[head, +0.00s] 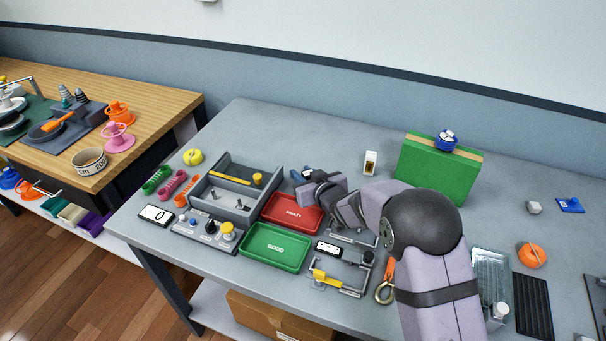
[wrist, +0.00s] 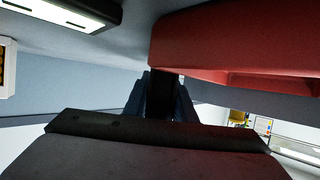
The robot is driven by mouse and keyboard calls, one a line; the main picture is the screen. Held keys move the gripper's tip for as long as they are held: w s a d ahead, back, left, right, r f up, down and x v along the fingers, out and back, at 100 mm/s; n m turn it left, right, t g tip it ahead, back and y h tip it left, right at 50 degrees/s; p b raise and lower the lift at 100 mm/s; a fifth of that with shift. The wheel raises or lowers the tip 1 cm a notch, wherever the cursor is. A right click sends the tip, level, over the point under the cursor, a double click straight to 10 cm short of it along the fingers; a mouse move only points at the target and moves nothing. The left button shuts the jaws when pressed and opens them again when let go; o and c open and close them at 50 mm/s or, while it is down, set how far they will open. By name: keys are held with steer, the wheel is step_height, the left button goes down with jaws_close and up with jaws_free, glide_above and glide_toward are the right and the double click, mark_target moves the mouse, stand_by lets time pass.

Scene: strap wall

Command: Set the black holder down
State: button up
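My gripper (head: 302,175) is low over the table behind the red tray (head: 292,213), its blue-grey fingers pointing left. In the wrist view, the fingers (wrist: 162,98) close on both sides of a dark upright piece, which I take to be the black holder (wrist: 163,90). Only a narrow strip of the holder shows; my gripper body hides the rest. I cannot tell whether its lower end touches the table. The red tray's wall (wrist: 225,45) also fills the upper right of the wrist view, very close to the holder.
A grey divided bin (head: 220,205) stands left of my gripper. A green tray (head: 275,248) and a black-and-white device (head: 331,249) lie in front. A small white box (head: 370,162) and a green block (head: 440,172) stand behind my arm. The table behind the bin is clear.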

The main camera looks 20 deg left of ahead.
steer(key=o, duration=0.4)
steer(key=shift+c, duration=0.2)
steer(key=shift+r+p, duration=0.25)
steer(key=shift+p, duration=0.05)
steer(key=shift+s+d, duration=0.15)
steer(key=b+v, duration=0.2)
steer(key=v, duration=0.9)
steer(key=shift+s+d+r, duration=0.15)
steer(key=shift+s+d, duration=0.05)
